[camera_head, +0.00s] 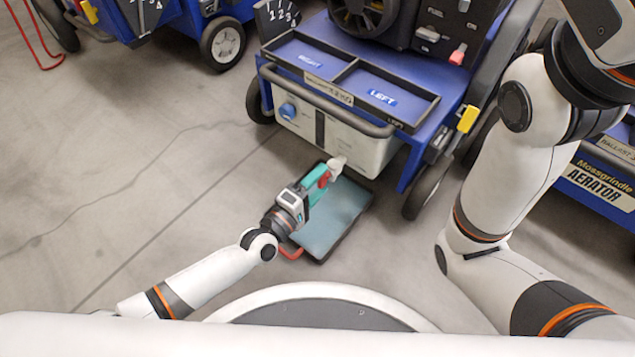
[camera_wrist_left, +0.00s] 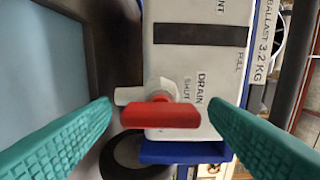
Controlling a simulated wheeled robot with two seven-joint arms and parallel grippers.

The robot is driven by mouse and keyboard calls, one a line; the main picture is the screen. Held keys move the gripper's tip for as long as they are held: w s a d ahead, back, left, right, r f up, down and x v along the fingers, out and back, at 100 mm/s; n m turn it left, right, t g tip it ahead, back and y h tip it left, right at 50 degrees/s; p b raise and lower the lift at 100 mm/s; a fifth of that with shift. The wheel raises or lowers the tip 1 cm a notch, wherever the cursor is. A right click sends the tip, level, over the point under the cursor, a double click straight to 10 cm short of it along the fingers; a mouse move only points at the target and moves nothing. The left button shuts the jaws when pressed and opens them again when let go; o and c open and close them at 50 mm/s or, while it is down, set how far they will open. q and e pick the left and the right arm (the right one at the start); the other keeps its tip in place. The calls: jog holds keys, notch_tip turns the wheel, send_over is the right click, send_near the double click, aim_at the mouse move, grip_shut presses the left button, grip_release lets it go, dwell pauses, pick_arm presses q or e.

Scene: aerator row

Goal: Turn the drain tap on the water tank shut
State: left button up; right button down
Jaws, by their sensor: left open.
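The white water tank (camera_head: 368,154) hangs under the blue cart. Its drain tap (camera_head: 338,163) is low on the front, with a pale body and a red handle (camera_head: 324,180). In the left wrist view the red handle (camera_wrist_left: 160,116) lies across the picture, roughly in line with the pale spout (camera_wrist_left: 128,95). "DRAIN" and "SHUT" are printed on the tank (camera_wrist_left: 195,65) beside it. My left gripper (camera_head: 321,183) is open at the tap. Its teal fingers (camera_wrist_left: 160,108) stand either side of the handle, with visible gaps. My right gripper is out of view.
A dark-rimmed tray (camera_head: 343,212) with a pale blue inside lies on the floor below the tap. The cart's bar (camera_head: 325,103) and wheels (camera_head: 423,192) are close by. Another blue cart (camera_head: 602,185) stands at right.

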pick_arm(q)
jog(key=p+v, duration=0.5)
jog(key=v, duration=0.7)
jog(key=shift+p, duration=0.3)
